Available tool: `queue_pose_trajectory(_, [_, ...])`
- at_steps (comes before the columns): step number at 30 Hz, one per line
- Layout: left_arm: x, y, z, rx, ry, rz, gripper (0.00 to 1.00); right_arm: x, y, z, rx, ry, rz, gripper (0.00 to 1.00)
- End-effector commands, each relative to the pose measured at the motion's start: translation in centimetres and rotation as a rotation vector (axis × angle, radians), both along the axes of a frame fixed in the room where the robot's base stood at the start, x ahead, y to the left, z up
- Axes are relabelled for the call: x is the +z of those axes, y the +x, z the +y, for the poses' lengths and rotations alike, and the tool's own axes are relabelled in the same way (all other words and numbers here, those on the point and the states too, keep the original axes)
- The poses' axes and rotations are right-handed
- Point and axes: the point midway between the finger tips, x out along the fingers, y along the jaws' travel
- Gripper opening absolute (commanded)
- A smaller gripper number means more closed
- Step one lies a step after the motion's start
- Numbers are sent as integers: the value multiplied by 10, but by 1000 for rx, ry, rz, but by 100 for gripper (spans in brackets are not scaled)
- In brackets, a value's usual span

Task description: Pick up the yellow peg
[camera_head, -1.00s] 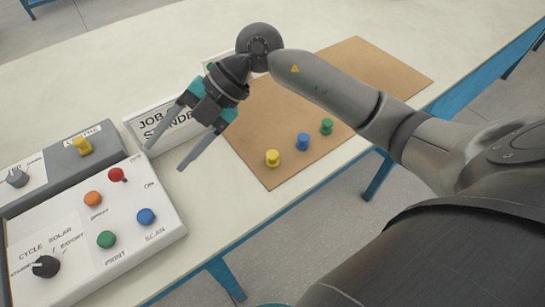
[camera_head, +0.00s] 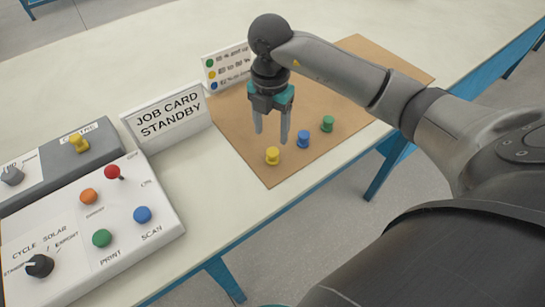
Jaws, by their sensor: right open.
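The yellow peg (camera_head: 272,156) stands on the brown mat (camera_head: 243,146) near its front left corner. It is the leftmost of three pegs in a row. My right gripper (camera_head: 271,138) points down with its two fingers apart, and nothing is between them. In the picture its fingertips lie just above and behind the yellow peg. I cannot tell the exact height gap. My left gripper does not show.
A blue peg (camera_head: 303,139) and a green peg (camera_head: 328,123) stand right of the yellow one. A job card sign (camera_head: 167,114) and a colour-dot card (camera_head: 226,67) stand at the mat's left. A button panel (camera_head: 92,225) lies front left. The table's front edge is close.

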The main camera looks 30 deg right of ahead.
Motion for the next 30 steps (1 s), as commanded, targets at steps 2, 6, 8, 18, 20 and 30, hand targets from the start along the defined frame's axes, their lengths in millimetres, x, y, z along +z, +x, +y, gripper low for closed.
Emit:
queue_pose_trajectory(2, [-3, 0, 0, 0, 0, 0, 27, -12, 0, 1, 0, 2, 1, 65])
queue_pose_trajectory(6, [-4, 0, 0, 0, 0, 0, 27, -20, 0, 0, 0, 1, 0, 65])
queue_pose_trajectory(8, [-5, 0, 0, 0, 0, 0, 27, -22, 0, 0, 1, 2, 0, 65])
queue_pose_trajectory(18, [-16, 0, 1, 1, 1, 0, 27, -66, -6, -1, 0, 4, 1, 65])
queue_pose_trajectory(20, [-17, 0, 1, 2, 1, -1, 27, -71, -6, -1, 1, 2, 0, 65])
queue_pose_trajectory(30, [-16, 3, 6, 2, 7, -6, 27, -71, -5, -1, 2, 2, -2, 52])
